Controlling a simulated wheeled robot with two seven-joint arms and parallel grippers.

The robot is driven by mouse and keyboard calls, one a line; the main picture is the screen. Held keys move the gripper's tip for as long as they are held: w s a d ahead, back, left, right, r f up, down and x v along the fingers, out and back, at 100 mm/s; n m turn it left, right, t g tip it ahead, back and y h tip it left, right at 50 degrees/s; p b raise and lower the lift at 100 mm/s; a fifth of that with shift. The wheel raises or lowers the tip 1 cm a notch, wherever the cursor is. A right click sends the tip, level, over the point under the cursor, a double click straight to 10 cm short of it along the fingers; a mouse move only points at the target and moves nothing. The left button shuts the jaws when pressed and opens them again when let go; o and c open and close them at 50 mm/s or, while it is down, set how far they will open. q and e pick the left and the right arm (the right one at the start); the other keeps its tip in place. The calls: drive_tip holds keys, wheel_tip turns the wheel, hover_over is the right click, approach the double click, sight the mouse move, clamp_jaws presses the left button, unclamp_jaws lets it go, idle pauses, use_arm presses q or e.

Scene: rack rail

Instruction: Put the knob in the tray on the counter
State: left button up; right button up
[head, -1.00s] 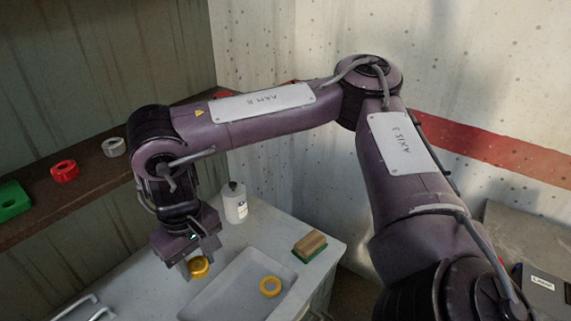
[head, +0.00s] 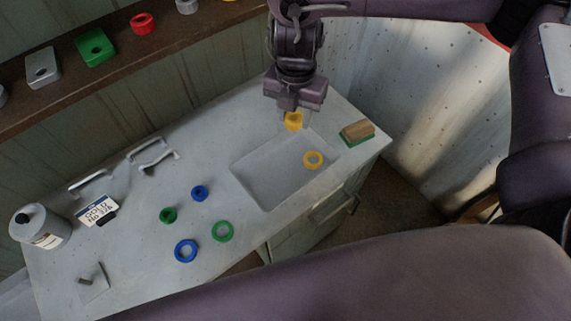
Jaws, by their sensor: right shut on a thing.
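My right gripper (head: 294,108) points down over the far right part of the tray and is shut on a yellow knob (head: 293,122). The fingers partly hide the knob. The tray (head: 265,180) is a shallow grey recess-like shape on the pale counter (head: 130,250). My left gripper is not in view.
A blue knob (head: 200,193), green knob (head: 168,215), green ring (head: 222,231) and blue ring (head: 186,250) lie left of the tray. A brush (head: 357,133) is to its right. A label card (head: 98,210) and canister (head: 40,226) stand further left. A shelf (head: 120,45) runs behind.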

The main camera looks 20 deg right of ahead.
drive_tip(key=n, duration=0.5)
drive_tip(key=a+n+p, duration=0.1)
drive_tip(key=n, duration=0.1)
drive_tip(key=shift+w+a+r+n, duration=0.1)
drive_tip(key=shift+w+n, duration=0.15)
drive_tip(key=shift+n, duration=0.05)
drive_tip(key=n, duration=0.3)
drive_tip(key=shift+a+n+p, duration=0.25)
drive_tip(key=shift+n+p, duration=0.05)
drive_tip(key=shift+p, duration=0.05)
drive_tip(key=shift+f, duration=0.4)
drive_tip(key=b, duration=0.2)
hover_over(285, 169)
wheel_tip(285, 169, down, 15)
drive_tip(key=shift+s+r, duration=0.1)
drive_tip(key=shift+s, duration=0.05)
wheel_tip(285, 169, down, 4)
drive_tip(key=shift+f+b, duration=0.25)
drive_tip(key=shift+b, duration=0.3)
drive_tip(key=shift+f, duration=0.1)
